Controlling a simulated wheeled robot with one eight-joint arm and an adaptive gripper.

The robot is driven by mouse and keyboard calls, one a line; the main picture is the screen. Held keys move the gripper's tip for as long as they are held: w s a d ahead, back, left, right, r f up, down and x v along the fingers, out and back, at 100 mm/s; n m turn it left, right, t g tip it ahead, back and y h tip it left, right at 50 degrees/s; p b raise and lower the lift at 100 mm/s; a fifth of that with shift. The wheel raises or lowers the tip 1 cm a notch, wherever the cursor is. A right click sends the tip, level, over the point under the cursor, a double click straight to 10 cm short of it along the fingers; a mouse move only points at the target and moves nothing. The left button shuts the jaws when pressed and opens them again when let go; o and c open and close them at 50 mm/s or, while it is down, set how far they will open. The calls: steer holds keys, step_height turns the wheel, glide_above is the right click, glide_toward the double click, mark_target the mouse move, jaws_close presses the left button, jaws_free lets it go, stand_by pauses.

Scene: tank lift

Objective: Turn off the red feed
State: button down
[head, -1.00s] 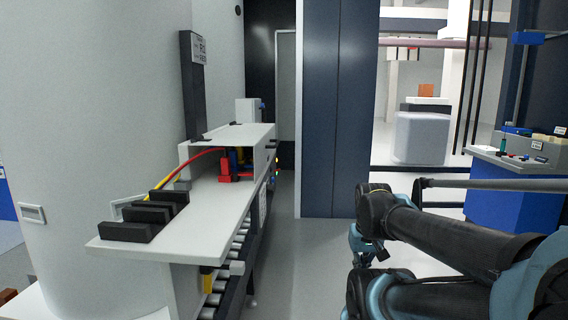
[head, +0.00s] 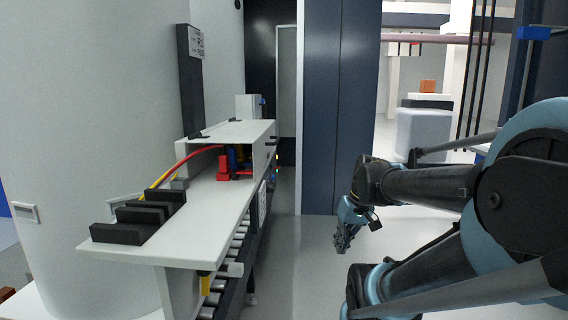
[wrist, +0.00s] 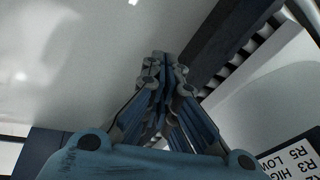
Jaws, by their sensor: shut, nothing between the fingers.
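A red hose (head: 205,151) curves over to a red block-shaped fitting (head: 223,168), which stands on the pale bench (head: 195,205) at the left of the head view. Blue and yellow parts sit behind the fitting, partly hidden under a grey cover. I cannot tell the fitting's setting. My gripper (head: 341,243) hangs pointing down over open floor, right of the bench and well apart from it. In the wrist view my gripper (wrist: 165,62) has its fingers together and empty.
Several black blocks (head: 118,233) stand on the bench's near end. Rollers (head: 222,285) run along below its right side. A dark blue cabinet (head: 334,110) stands behind. In the wrist view a label (wrist: 293,160) shows at lower right. Floor between bench and arm is clear.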

steer(key=w+a+r+n+y, duration=0.4)
steer(key=w+a+r, duration=0.15)
steer(key=w, duration=0.45)
steer(key=w+a+r+n+y, duration=0.3)
steer(key=w+a+r+y, duration=0.15)
steer(key=w+r, duration=0.35)
steer(key=w+r+n+y, duration=0.2)
steer(key=w+n+y, duration=0.1)
steer(key=w, duration=0.6)
steer(key=w+r+n+g+y, duration=0.1)
steer(key=w+r+n+y, duration=0.2)
steer(key=w+n, duration=0.2)
steer(key=w, duration=0.3)
steer(key=shift+w+r+y, duration=0.3)
steer(key=shift+w+y, duration=0.05)
steer(key=shift+w, duration=0.05)
glide_above(277, 168)
steer(key=d, duration=0.2)
steer(key=shift+w+d+f, duration=0.15)
steer(key=shift+f, duration=0.5)
steer(key=shift+w+d+f, duration=0.15)
steer(key=shift+d+f, duration=0.05)
steer(key=shift+f, duration=0.45)
steer(key=shift+w+d+f, duration=0.15)
steer(key=shift+f, duration=0.5)
